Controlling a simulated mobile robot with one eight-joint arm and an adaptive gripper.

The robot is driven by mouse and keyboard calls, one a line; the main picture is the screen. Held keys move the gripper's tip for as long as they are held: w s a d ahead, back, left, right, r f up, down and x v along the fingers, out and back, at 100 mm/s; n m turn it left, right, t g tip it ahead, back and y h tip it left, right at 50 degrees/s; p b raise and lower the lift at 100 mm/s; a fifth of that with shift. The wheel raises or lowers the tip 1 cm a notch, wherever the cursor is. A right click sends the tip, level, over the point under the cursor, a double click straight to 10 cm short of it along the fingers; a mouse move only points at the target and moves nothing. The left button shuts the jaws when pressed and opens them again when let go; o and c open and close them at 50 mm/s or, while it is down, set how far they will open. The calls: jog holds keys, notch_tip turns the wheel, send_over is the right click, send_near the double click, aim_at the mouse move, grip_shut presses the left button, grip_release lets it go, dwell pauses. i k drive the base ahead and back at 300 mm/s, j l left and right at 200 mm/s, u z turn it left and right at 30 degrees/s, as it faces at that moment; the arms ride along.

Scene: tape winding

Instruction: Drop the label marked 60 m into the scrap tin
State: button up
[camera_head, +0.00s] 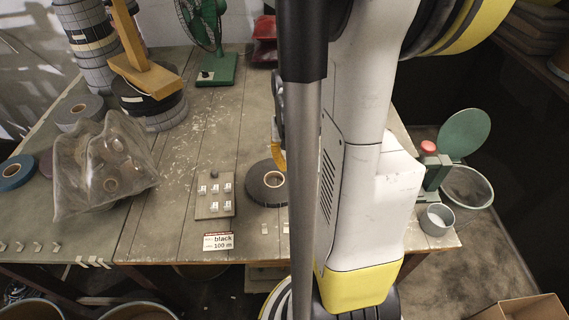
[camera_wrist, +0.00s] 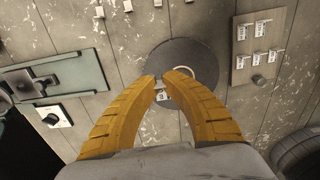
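My gripper (camera_wrist: 160,80) has two yellow curved fingers, nearly together at the tips. A small white label (camera_wrist: 161,94) sits between the tips, over a dark tape roll; its print is too small to read. The gripper is mostly hidden behind my arm in the head view. The label board (camera_head: 214,195) lies left of the tape roll (camera_head: 268,184) and holds several small labels; one place at its front left is empty. The board also shows at the upper right of the wrist view (camera_wrist: 277,14). A small grey tin (camera_head: 437,219), likely the scrap tin, stands at the table's right front corner.
A green device with a red knob (camera_head: 428,147) stands behind the tin. A larger round bin (camera_head: 466,187) is beyond the table's right edge. A "black 100 m" card (camera_head: 218,241) is at the front edge. A clear bag (camera_head: 103,167) and stacked rolls (camera_head: 96,50) crowd the left.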

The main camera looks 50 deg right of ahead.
aim_at(439, 229)
jog(key=k+l+z, duration=0.3)
jog(key=k, duration=0.35)
jog(key=k+l+z, duration=0.25)
jog(key=k+l, duration=0.35)
